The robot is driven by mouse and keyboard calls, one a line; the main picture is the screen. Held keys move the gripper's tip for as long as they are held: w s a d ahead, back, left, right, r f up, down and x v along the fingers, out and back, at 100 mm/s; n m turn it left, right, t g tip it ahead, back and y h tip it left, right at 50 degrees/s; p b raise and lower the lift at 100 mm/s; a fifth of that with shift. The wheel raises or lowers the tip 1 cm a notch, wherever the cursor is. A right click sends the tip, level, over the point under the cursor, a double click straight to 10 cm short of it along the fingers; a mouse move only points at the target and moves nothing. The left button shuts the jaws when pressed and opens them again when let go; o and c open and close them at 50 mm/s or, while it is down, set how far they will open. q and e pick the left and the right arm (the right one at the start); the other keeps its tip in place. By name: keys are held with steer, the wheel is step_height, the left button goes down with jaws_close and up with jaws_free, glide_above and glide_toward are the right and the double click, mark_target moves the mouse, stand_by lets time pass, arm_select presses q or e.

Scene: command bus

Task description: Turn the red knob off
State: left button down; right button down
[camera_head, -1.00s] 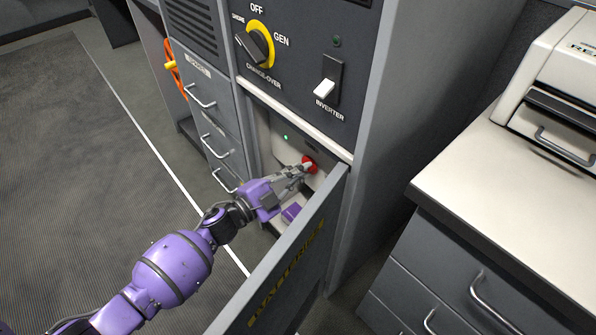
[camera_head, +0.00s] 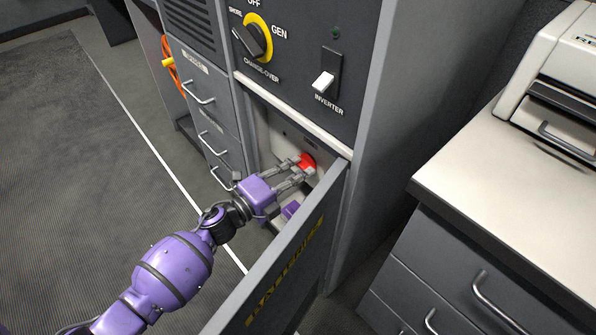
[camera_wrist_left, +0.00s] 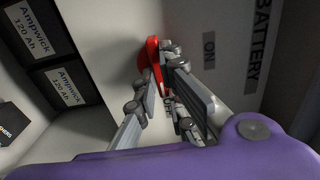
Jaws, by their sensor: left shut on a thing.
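The red knob (camera_head: 308,161) is on the back panel of the open battery compartment, low in the grey cabinet. My left gripper (camera_head: 301,167) reaches in from the left, with its two fingers on either side of the knob. In the left wrist view the red knob (camera_wrist_left: 149,62) shows between and behind the fingertips of my left gripper (camera_wrist_left: 163,68), which is shut on it. The fingers hide part of the knob. My right gripper is not in view.
Above are the change-over switch (camera_head: 253,40) and the inverter switch (camera_head: 325,83). Labelled batteries (camera_wrist_left: 40,30) sit beside the knob. A white-topped counter (camera_head: 510,180) is at the right.

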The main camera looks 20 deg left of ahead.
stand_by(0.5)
arm_select(q)
steer(key=c, duration=1.8)
jaws_free()
steer(key=shift+c, duration=0.2)
steer(key=v, duration=1.2)
